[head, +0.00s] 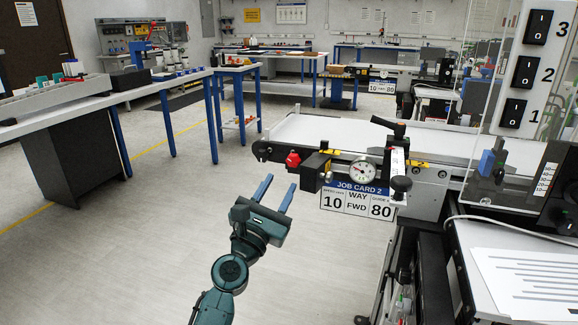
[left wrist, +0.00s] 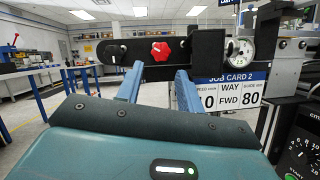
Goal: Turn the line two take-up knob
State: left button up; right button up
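A red lobed knob (head: 293,160) sits on the side of the belt conveyor (head: 345,128), near its left end. The left wrist view shows the same red knob (left wrist: 160,51) facing me, just above and beyond the fingertips. The job card (head: 357,200) below the conveyor side reads JOB CARD 2, so this looks like line two. My left gripper (head: 279,184) is open, with its two blue fingers apart and nothing between them. It points up toward the knob and appears short of it. My right gripper is not in view.
A round dial gauge (head: 362,171) and a black block (head: 312,172) sit right of the red knob. A black knob (head: 401,184) juts out farther right. A clear panel with numbered switches (head: 530,72) stands at the right. The floor left of the conveyor is open.

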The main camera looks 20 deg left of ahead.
aim_at(291, 164)
pick_arm(q)
jog(key=x, duration=0.6)
jog(key=c, duration=0.7)
jog(key=shift+m, duration=0.3)
